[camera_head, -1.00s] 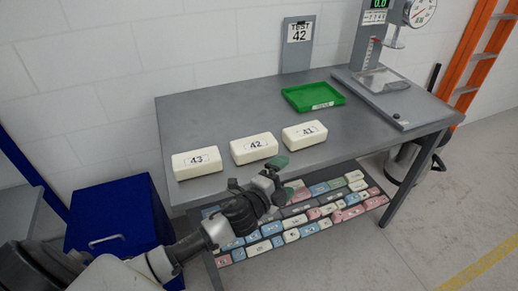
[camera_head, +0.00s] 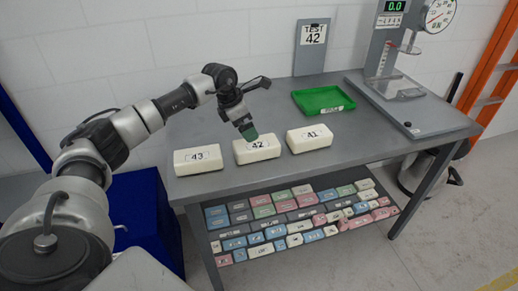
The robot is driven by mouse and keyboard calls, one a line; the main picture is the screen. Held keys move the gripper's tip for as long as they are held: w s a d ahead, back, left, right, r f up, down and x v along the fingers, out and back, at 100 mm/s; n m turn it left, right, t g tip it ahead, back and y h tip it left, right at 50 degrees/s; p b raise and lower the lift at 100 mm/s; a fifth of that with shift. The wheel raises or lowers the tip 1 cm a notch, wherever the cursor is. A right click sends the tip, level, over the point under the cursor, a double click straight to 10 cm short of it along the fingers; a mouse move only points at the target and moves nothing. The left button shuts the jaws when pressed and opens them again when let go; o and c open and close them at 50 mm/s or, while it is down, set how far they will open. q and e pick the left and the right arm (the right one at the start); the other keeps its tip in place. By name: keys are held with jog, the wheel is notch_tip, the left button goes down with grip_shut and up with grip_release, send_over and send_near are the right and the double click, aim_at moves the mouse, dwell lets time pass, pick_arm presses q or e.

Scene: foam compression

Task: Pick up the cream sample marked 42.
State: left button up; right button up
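The cream sample marked 42 (camera_head: 262,154) lies on the grey table between the cream sample marked 43 (camera_head: 198,165) on its left and the cream sample marked 41 (camera_head: 311,142) on its right. My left gripper (camera_head: 249,133) points down over the back edge of sample 42, and its green fingertip pad overlaps the block in the picture. Only one pad shows clearly, so the gap between the fingers is hidden. I cannot tell whether it touches the block. My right gripper is out of view.
A green tray (camera_head: 323,111) lies behind sample 41. A sign reading TEST 42 (camera_head: 313,36) stands at the table's back edge. A test stand with a dial (camera_head: 439,14) is at the right. A lower shelf holds several coloured blocks (camera_head: 297,213). A blue bin (camera_head: 146,220) stands left.

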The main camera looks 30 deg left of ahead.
aim_at(256, 143)
pick_arm(q)
jog(key=x, duration=0.5)
jog(key=shift+p, duration=0.35)
jog(key=p+x, duration=0.1)
jog(key=x, duration=0.3)
jog(key=shift+d+f+p, duration=0.25)
jog(key=shift+f+p, duration=0.15)
jog(key=shift+w+f, duration=0.1)
jog(key=shift+f, duration=0.1)
jog(key=c, duration=0.9)
